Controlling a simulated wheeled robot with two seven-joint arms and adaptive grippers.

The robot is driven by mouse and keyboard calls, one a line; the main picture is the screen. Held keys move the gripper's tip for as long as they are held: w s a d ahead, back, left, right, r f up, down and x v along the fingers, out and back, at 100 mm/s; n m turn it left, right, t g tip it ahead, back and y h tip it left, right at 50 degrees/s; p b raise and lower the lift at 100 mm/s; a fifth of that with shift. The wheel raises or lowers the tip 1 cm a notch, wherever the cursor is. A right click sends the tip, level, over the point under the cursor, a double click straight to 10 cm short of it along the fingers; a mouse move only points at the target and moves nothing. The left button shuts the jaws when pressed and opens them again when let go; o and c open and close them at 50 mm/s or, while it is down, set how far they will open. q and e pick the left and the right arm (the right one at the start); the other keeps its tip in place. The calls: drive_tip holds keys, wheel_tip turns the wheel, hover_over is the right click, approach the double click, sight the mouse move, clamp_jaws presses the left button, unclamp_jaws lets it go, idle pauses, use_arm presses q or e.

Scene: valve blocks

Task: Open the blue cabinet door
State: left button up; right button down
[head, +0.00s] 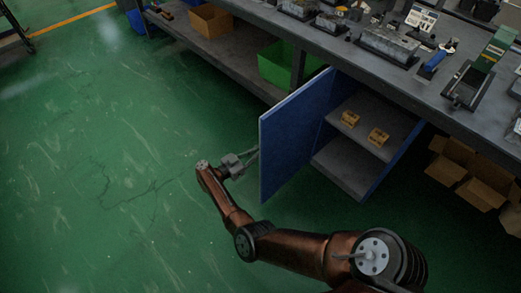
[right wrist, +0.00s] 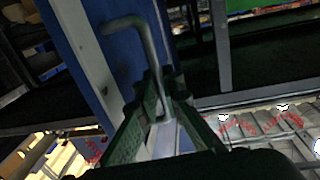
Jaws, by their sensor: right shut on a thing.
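The blue cabinet door (head: 288,140) stands swung out from the cabinet (head: 345,178) under the workbench, hinged at the cabinet's left side. Its inner face shows in the head view, and the shelves inside are exposed. My right gripper (head: 252,156) is at the door's outer side, near its free edge. In the right wrist view, my right gripper (right wrist: 158,112) is shut on the grey bent bar handle (right wrist: 147,45) on the blue door (right wrist: 108,50). The handle is mostly hidden behind the door in the head view. My left gripper is out of view.
A green bin (head: 280,70) and a cardboard box (head: 210,20) stand on the bench's lower shelf to the left. Open cardboard boxes (head: 455,165) lie at right. The green floor (head: 110,150) left of the door is clear.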

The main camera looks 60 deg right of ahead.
drive_tip(key=c, duration=2.3)
unclamp_jaws()
drive_tip(key=shift+s+d, duration=0.2)
drive_tip(key=shift+d, duration=0.1)
drive_tip(key=shift+c, duration=0.2)
drive_tip(key=v, duration=1.2)
drive_tip(key=shift+a, duration=0.2)
drive_tip(key=shift+f, duration=0.1)
